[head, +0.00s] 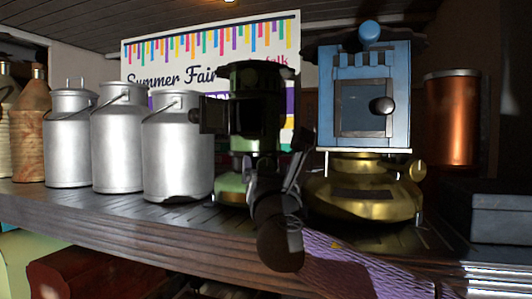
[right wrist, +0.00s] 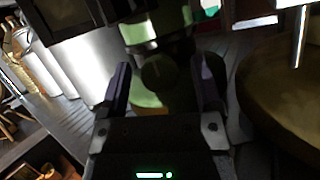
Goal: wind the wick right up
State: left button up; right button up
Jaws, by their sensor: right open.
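A dark green lamp or heater (head: 255,100) with a lighter green base (head: 230,188) stands on the wooden shelf (head: 110,212). In the right wrist view, a round green knob (right wrist: 155,74) shows between the fingers of my right gripper (right wrist: 163,82). The gripper is open, one finger to each side of the knob; I cannot tell whether either touches it. In the head view my right gripper (head: 268,182) is in front of the base and hides the knob. The wick is not visible. My left gripper is not in view.
A blue stove (head: 362,75) on a round brass base (head: 362,198) stands close on the right, with a brass knob (head: 418,170). Several metal milk churns (head: 178,145) stand left. A copper cylinder (head: 453,120) and dark box (head: 503,208) are at far right.

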jog(key=shift+w+r, duration=0.15)
jog(key=shift+r, duration=0.05)
jog(key=shift+w+f, duration=0.1)
grip_shut()
